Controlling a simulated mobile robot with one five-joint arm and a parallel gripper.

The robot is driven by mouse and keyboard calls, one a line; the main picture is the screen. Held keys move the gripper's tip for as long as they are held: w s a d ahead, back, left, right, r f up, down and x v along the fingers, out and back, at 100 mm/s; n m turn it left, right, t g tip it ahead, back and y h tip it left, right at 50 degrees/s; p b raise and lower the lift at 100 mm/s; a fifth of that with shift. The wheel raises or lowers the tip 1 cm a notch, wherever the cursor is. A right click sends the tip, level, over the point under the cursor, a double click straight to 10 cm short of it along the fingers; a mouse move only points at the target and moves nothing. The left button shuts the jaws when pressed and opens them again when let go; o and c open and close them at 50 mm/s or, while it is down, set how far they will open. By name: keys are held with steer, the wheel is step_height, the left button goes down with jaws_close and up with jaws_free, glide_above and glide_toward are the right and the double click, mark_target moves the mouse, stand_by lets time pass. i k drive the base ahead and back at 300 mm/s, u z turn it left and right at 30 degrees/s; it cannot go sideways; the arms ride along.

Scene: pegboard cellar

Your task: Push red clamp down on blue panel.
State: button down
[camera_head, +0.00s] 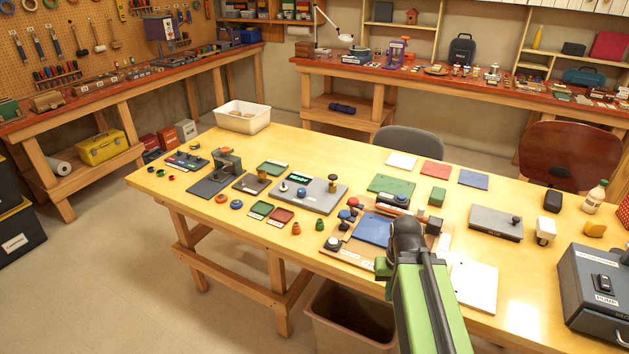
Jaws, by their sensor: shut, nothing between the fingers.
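The blue panel (373,229) lies flat in a wooden fixture near the front middle of the yellow table. A small red-topped part (353,202), which looks like the red clamp, stands at the panel's back left corner. It is too small to tell whether it is up or down. My green arm reaches in from the bottom right and covers the fixture's right side. My gripper (383,266) shows as a dark shape at the fixture's front edge, shut and empty, apart from the red part. Its fingertips are mostly hidden.
A blue-topped knob (345,214) and a white-topped knob (333,243) stand along the fixture's left side. A green board (391,185) lies behind it, and a white sheet (474,284) lies to the right. A grey pump box (595,295) stands far right.

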mark_target(353, 202)
steer(key=u, duration=0.75)
steer(key=i, duration=1.25)
steer(key=u, duration=0.75)
steer(key=k, duration=0.9)
steer(key=u, duration=0.2)
steer(key=i, duration=0.9)
steer(key=z, duration=0.1)
